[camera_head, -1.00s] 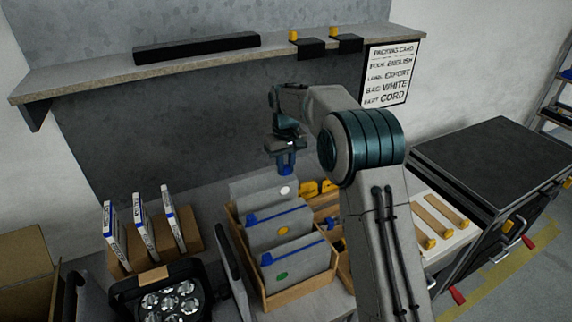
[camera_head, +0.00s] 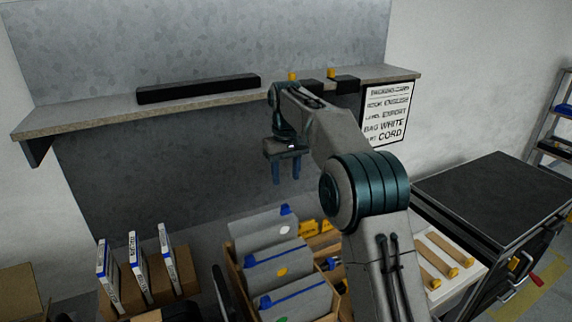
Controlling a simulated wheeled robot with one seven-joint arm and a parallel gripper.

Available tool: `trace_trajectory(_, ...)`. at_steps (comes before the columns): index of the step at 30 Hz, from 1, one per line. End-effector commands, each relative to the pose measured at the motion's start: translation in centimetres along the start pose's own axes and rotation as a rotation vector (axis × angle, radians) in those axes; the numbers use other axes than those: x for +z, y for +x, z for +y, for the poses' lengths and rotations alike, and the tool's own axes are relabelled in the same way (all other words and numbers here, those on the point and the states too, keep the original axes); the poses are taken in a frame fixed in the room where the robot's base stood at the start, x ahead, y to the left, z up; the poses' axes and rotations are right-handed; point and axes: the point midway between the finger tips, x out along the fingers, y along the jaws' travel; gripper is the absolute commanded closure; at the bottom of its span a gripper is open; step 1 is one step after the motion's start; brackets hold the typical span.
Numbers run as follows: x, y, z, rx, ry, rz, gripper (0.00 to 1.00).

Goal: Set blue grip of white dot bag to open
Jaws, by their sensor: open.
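The white dot bag (camera_head: 258,232) is a grey pouch standing at the back of a wooden box, with a white dot near its upper right. Its blue grip (camera_head: 286,209) stands up at the right end of the bag's top edge. No blue strip shows along that top edge. My gripper (camera_head: 286,172) hangs above the bag, fingers pointing down, apart and empty. It is clear of the blue grip, with a gap below the fingertips.
The yellow dot bag (camera_head: 275,263) and the green dot bag (camera_head: 305,300) stand in front, each with a blue strip along its top. White boxes (camera_head: 137,265) stand at left. A shelf (camera_head: 90,112) runs behind my gripper. A packing card (camera_head: 388,115) reads "BAG WHITE".

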Motion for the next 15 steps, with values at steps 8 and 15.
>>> trace_trajectory(8,0.0,-3.0,0.0,0.000,-0.001,0.000,0.56)
trace_trajectory(15,0.0,-3.4,0.0,0.000,0.000,-0.002,0.56)
